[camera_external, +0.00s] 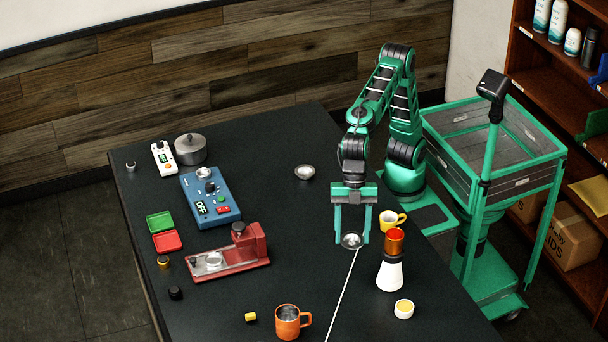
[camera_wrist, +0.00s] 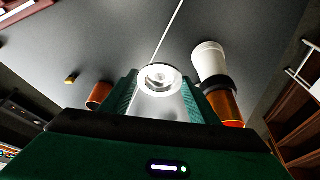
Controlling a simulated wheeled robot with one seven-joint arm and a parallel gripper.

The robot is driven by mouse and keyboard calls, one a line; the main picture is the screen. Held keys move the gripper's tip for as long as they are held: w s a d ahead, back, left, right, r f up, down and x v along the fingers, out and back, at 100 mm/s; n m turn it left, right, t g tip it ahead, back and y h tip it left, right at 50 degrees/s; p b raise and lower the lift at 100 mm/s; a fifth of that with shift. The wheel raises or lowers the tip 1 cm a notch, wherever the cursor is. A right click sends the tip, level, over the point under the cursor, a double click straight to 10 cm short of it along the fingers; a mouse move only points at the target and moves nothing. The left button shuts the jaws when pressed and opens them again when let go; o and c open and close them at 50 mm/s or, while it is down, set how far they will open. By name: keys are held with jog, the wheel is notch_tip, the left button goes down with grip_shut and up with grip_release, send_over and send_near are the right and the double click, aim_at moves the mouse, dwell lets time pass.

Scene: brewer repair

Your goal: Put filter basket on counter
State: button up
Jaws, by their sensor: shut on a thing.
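A silver, round filter basket (camera_external: 351,240) is between the fingertips of my gripper (camera_external: 352,236). In the wrist view the basket (camera_wrist: 159,78) sits between the two green fingers, with its open bowl facing the camera. My gripper is shut on it and points down over the dark counter (camera_external: 320,270). I cannot tell whether the basket touches the counter. Another small silver bowl-shaped piece (camera_external: 305,172) lies on the counter, left of and behind my gripper.
A red press-like device (camera_external: 230,255) is left. Counter space left of my gripper is clear.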

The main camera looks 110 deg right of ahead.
jog(key=a+f, duration=0.2)
jog(key=a, duration=1.4)
send_over(335, 311)
jog(key=d, duration=0.1)
notch_tip(335, 311, down, 8)
jog(key=shift+s+d+r, duration=0.1)
jog(key=shift+s+r, duration=0.05)
jog(key=shift+r, duration=0.1)
jog(key=shift+f, duration=2)
jog(key=shift+s+f, duration=0.1)
jog(key=shift+f, duration=0.25)
